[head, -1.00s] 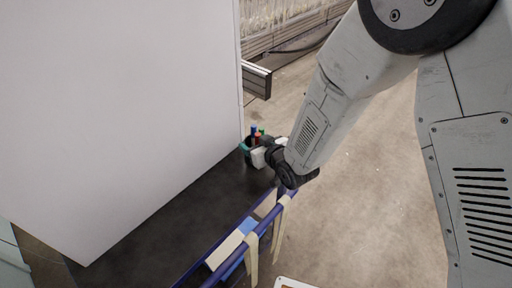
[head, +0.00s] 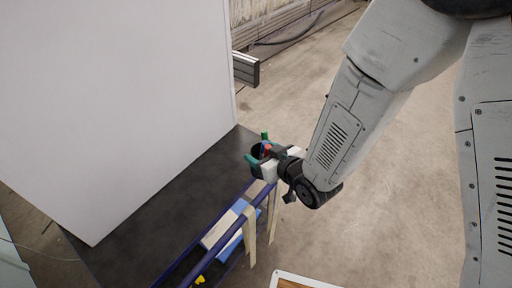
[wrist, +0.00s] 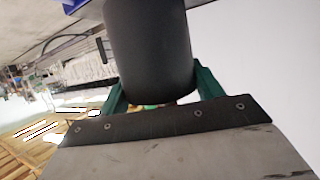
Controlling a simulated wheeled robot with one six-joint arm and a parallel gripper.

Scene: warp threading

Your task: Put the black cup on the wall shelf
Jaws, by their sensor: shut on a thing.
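The black cup (head: 257,151) is held between the green fingers of my gripper (head: 261,154), with red, blue and green items showing at its mouth in the head view. In the wrist view the dark cup (wrist: 150,50) fills the middle, with a green finger on each side of it. My gripper is shut on the cup, near the far right edge of the dark surface. I cannot make out a wall shelf for certain in these views.
A tall white panel (head: 110,100) rises at the left from a dark flat surface (head: 150,205). A blue-railed frame (head: 225,235) with pale straps and boxes lies along its right edge. A metal profile (head: 246,69) juts out behind the panel. Open floor (head: 370,200) is at the right.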

